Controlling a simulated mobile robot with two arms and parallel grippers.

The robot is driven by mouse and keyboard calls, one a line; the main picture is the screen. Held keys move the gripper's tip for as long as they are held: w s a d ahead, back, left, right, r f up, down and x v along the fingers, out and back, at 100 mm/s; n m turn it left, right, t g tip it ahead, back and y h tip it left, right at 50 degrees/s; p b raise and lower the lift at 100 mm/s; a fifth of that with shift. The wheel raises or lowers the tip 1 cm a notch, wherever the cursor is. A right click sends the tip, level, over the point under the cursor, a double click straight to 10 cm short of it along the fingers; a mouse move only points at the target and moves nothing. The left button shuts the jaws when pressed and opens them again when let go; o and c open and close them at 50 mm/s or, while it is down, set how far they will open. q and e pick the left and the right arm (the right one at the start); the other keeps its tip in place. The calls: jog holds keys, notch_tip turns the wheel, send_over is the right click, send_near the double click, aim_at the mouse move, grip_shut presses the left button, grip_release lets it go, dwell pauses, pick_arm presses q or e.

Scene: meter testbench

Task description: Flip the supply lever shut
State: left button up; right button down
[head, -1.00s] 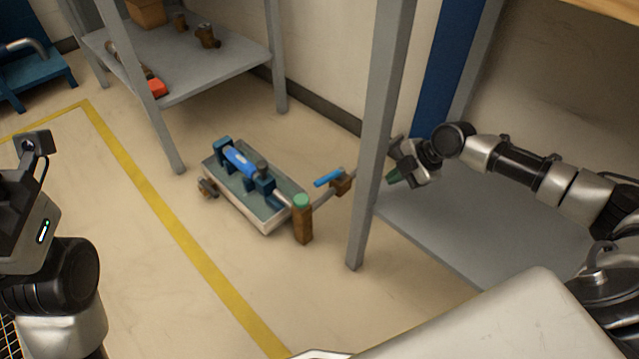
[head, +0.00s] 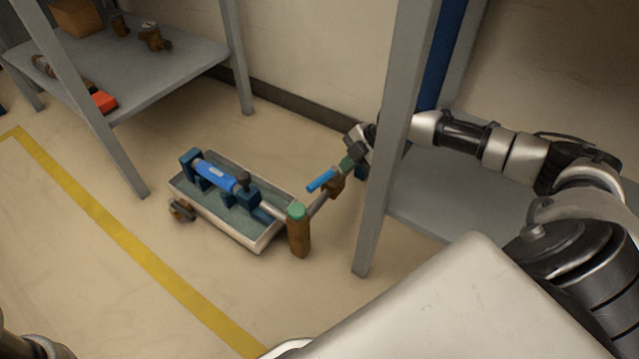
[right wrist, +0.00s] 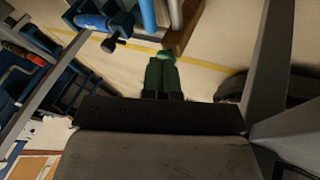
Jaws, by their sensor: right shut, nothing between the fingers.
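The supply lever (head: 321,180) is a short blue handle on a brown valve body (head: 335,187) in the pipe right of the bench tray. In the head view it slants from lower left to upper right, roughly along the pipe. My right gripper (head: 346,163) is shut and empty, its green fingertips just above the lever's right end. I cannot tell whether they touch it. In the right wrist view the shut green fingers (right wrist: 160,76) point up the picture, with blue bars beyond them; I cannot tell which is the lever. My left gripper is out of view.
A grey post (head: 388,150) stands in front of my right forearm. The tray (head: 262,240) holds a blue meter (head: 215,173). A brown post with a green cap (head: 298,230) stands left of the lever. A shelf (head: 170,65) holds fittings. The floor at left is clear.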

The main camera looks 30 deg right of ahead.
aim_at(322, 182)
jog(key=shift+f, duration=0.1)
jog(key=b+x, duration=0.7)
jog(key=x, duration=0.3)
